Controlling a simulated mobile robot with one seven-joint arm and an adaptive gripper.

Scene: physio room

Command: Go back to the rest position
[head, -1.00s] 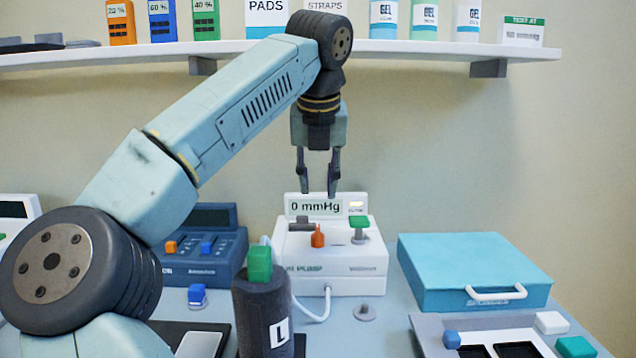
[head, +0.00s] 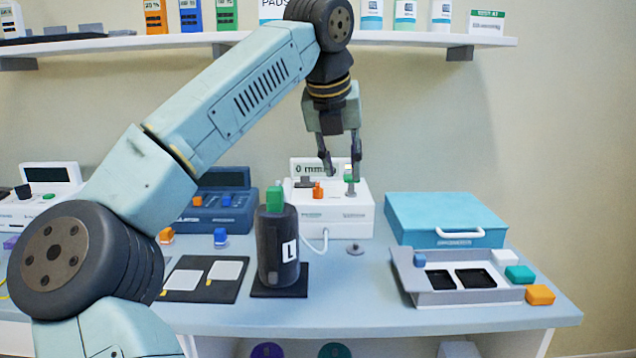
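My gripper (head: 341,172) hangs from the bent arm, fingers pointing down, in front of the white pump unit (head: 345,222) as seen from the head. Its two fingers are apart with nothing between them that I can make out. The fingers partly cover the pump's display, which reads "0 mm" with the rest hidden. An orange knob (head: 318,190) and a green-topped post (head: 349,185) stand on the pump. I cannot tell the exact distance between the fingertips and the pump.
A dark cuff roll (head: 266,248) marked "L" with a green block on top stands at the table's middle. A teal case (head: 445,215) and a grey tray (head: 430,298) are on the right. A blue device (head: 225,218) is behind left. A white shelf (head: 420,40) spans the wall above.

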